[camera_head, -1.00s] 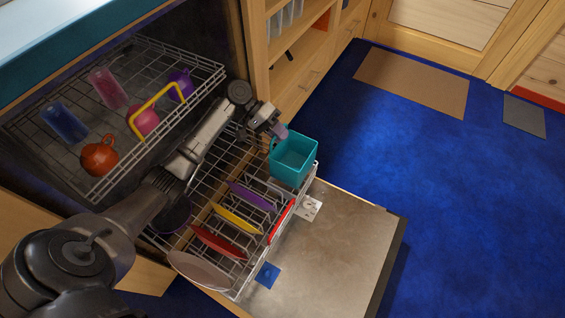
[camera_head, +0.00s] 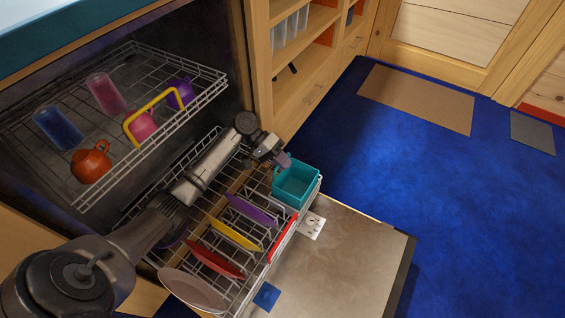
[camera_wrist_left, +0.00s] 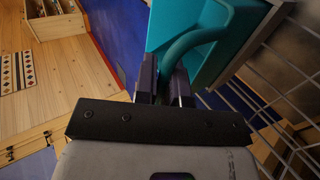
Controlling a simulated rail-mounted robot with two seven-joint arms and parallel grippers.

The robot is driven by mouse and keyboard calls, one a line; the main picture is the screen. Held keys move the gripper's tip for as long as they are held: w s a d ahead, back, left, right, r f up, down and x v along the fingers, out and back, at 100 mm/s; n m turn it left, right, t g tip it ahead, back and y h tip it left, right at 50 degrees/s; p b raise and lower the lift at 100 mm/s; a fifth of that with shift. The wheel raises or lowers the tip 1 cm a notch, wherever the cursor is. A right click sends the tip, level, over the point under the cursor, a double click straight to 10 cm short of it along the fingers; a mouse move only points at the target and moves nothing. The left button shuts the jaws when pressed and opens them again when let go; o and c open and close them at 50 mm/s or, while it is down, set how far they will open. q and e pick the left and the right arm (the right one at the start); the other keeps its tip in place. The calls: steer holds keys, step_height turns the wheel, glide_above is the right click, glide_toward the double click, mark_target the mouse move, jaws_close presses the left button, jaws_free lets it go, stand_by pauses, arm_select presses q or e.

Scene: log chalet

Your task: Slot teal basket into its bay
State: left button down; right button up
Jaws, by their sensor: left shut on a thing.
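The teal basket (camera_head: 297,184) is an open square tub at the far right corner of the dishwasher's lower rack (camera_head: 228,292). It looks lowered into that corner; the head view does not show whether its base touches the rack. My left gripper (camera_head: 281,161) reaches over the rack from the left and is shut on the basket's handle. In the left wrist view the teal handle (camera_wrist_left: 190,40) passes between the two dark fingers (camera_wrist_left: 164,85), with the basket wall (camera_wrist_left: 222,50) to the right and rack wires beside it. My right gripper is not in view.
Plates stand in the lower rack: purple (camera_head: 252,211), yellow (camera_head: 235,234), red (camera_head: 215,261) and a pale one (camera_head: 193,291). The open door (camera_head: 345,262) lies beneath; blue floor is clear at right.

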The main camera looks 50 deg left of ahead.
arm_select(q)
steer(key=c, duration=1.2)
jaws_free()
steer(key=p+v, duration=0.3)
steer(key=v, duration=0.4)
steer(key=shift+a+p, duration=0.25)
steer(key=shift+p, duration=0.05)
steer(key=shift+r, duration=0.15)
